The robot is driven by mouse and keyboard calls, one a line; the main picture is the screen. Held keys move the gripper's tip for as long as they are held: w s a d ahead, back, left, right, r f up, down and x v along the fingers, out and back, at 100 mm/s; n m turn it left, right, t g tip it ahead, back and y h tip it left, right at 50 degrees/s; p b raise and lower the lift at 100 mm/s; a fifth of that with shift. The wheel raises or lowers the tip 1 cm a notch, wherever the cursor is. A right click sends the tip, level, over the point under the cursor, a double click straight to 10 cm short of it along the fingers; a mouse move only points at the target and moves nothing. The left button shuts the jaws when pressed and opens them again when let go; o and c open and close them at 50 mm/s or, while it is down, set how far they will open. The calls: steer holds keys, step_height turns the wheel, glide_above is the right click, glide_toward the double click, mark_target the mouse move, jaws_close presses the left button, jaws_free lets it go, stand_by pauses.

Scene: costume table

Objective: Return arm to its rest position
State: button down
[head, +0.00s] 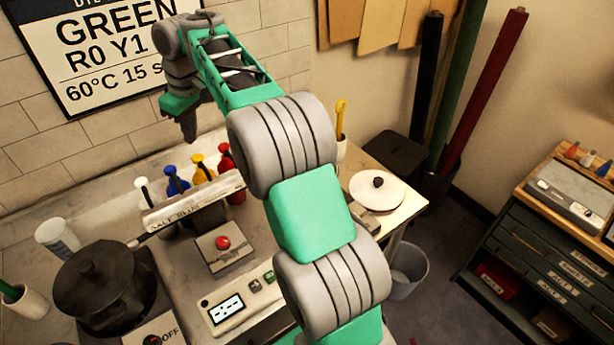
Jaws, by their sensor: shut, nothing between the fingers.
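My arm, in green and grey, rises from the bottom of the head view and bends over toward the upper left. My gripper (189,130) hangs at its end, pointing down, in front of the tiled wall and above the back of the table. Its dark fingers are together and hold nothing. The arm hides part of the wall sign and the middle of the table.
On the table (185,280) stand a black lidded pot (104,285), several coloured bottles (203,170), a red-button box (222,247) and a timer panel (238,302). A white round lid (377,191) lies at right. A drawer cabinet (545,260) stands farther right.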

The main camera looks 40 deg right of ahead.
step_height(320, 180, up, 2)
steer(key=shift+r+p, duration=0.2)
steer(key=shift+p, duration=0.45)
steer(key=s+a+f+m+t+b, duration=0.1)
steer(key=s+a+m+t+b, duration=0.2)
steer(key=s, duration=1.3)
steer(key=s+d+f+m+h+b, duration=0.1)
steer(key=s+d+f+m, duration=0.1)
steer(key=s+f, duration=0.7)
steer(key=s+m, duration=0.1)
steer(key=s, duration=0.2)
steer(key=shift+d, duration=0.4)
steer(key=shift+a, duration=0.1)
